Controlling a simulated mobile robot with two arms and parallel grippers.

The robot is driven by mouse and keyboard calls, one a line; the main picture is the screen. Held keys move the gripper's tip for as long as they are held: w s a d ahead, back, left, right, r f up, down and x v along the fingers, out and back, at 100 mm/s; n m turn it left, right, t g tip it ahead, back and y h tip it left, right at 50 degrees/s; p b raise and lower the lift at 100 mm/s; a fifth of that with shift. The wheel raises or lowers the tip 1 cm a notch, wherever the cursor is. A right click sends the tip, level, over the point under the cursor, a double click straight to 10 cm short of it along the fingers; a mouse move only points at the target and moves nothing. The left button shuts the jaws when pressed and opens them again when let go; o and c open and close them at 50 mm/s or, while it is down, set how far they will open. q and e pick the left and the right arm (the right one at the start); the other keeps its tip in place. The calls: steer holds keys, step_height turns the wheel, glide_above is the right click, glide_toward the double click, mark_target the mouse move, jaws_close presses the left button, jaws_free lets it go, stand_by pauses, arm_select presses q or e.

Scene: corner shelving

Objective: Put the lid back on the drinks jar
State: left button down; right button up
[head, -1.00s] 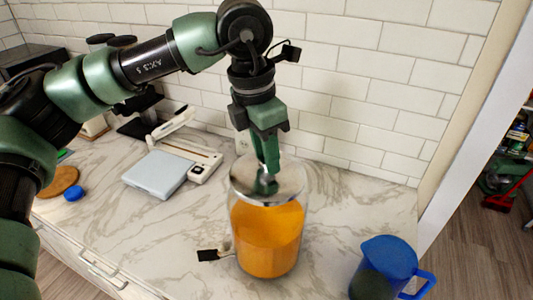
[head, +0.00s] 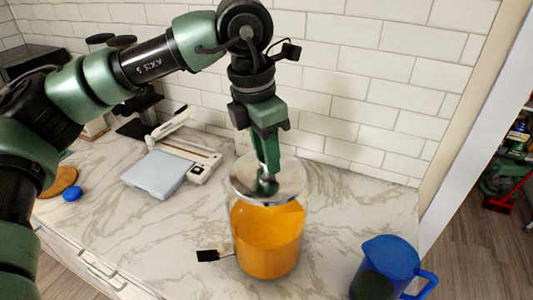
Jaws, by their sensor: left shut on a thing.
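The drinks jar (head: 268,243) is a tall clear jar of orange drink, upright on the marble counter. A small tap with a black handle (head: 208,256) sticks out at its lower left. The shiny metal lid (head: 287,183) is at the jar's mouth, roughly level. I cannot tell whether it is fully seated on the rim. My left gripper (head: 267,172) points down from above and is shut on the lid at its top middle; the knob is mostly hidden by the fingers. My right gripper is not in view.
A blue pitcher (head: 390,262) stands at the counter's right front. A kitchen scale (head: 158,174) and a paper trimmer-like device (head: 200,160) lie to the left. A blue cap (head: 72,194) is near the left edge. A tiled wall (head: 370,90) closes the back.

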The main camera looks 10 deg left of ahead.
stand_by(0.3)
arm_select(q)
steer(key=c, duration=0.5)
jaws_free()
steer(key=shift+r+p, duration=2)
steer(key=shift+r, duration=1.45)
jaws_close()
